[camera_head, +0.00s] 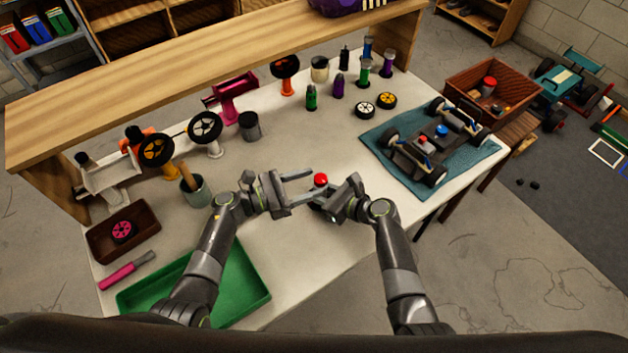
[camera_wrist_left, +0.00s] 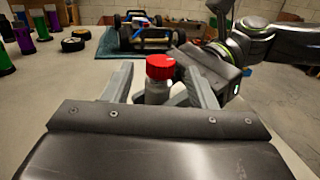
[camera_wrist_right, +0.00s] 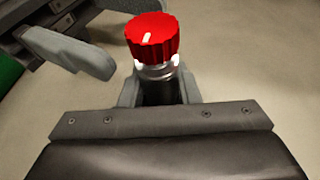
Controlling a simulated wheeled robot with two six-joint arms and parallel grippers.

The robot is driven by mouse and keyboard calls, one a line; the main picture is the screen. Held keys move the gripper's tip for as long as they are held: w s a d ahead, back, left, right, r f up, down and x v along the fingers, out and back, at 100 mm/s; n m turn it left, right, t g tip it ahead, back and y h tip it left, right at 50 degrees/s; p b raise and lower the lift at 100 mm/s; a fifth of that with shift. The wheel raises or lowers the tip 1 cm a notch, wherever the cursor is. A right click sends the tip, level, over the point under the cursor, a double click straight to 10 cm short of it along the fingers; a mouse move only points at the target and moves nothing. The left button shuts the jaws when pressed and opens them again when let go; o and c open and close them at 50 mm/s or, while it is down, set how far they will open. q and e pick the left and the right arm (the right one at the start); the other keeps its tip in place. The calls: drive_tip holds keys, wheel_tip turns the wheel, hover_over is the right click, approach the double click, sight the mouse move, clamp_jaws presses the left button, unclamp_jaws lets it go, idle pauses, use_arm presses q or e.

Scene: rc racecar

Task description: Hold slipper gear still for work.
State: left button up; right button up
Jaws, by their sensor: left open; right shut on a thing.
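A small part with a ridged red top (camera_head: 320,180) and a silver-grey body is between my grippers above the table front. I cannot tell whether it is the slipper gear. My right gripper (camera_head: 326,197) is shut on its body; in the right wrist view the red top (camera_wrist_right: 152,38) stands above the fingers, with a white mark on it. My left gripper (camera_head: 311,185) is open, with its fingertips pointing at the part. In the left wrist view the red top (camera_wrist_left: 160,67) shows between the open fingers; I cannot tell whether they touch it.
A pink toothed wheel (camera_head: 122,230) lies in a brown tray (camera_head: 98,247) at left. A green tray (camera_head: 252,302) is at the front left. An RC car chassis (camera_head: 425,146) sits on a teal mat (camera_head: 478,168) at right. Several bottles and wheels stand along the back.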

use_arm(q)
drive_tip(key=v, duration=1)
drive_tip(key=shift+d, duration=0.1)
use_arm(e)
drive_tip(key=o, duration=1.1)
drive_tip(key=shift+c, duration=0.2)
drive_tip(key=shift+s+d, duration=0.1)
drive_tip(key=v, duration=1.1)
drive_tip(key=shift+s+d+r, duration=0.2)
drive_tip(key=shift+d, duration=0.1)
